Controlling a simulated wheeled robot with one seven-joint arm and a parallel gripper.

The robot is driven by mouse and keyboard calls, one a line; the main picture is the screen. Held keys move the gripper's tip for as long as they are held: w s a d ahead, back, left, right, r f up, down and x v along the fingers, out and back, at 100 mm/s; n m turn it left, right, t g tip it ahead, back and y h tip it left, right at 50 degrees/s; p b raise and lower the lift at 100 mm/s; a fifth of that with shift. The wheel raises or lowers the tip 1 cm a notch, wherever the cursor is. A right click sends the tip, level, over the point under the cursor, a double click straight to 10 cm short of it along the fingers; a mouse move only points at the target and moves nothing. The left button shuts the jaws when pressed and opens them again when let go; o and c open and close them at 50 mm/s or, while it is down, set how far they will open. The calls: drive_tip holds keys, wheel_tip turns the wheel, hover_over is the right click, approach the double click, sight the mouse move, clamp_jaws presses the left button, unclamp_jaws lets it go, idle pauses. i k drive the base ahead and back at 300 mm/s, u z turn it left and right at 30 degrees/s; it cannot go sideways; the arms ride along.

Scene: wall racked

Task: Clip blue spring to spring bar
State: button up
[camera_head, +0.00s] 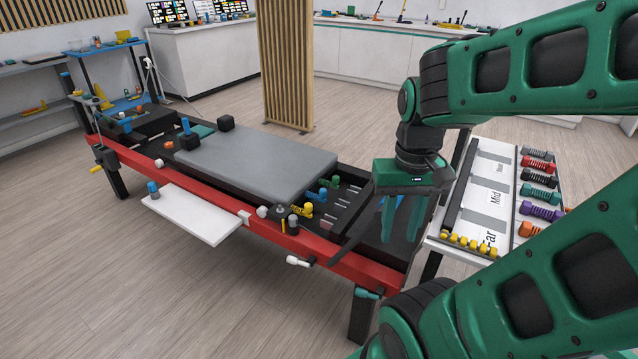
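My gripper (403,222) points down over the right end of the red-framed bench (322,249), left of that table. Near the bench's right end, small blue (334,181), green (323,194) and yellow (308,209) parts stand by silvery rods. I cannot tell for certain which part there is the spring bar; my gripper and arm hide some of that end.
The side table (430,235) has panels marked Far and Mid, and yellow pieces along its front. A grey padded platform (255,160) covers the bench's middle. A white board (192,214) juts from its front. A slatted screen (287,65) stands behind. The floor in front is clear.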

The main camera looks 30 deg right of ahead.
sight(322, 191)
drive_tip(key=u, duration=0.05)
drive_tip(key=i, duration=0.95)
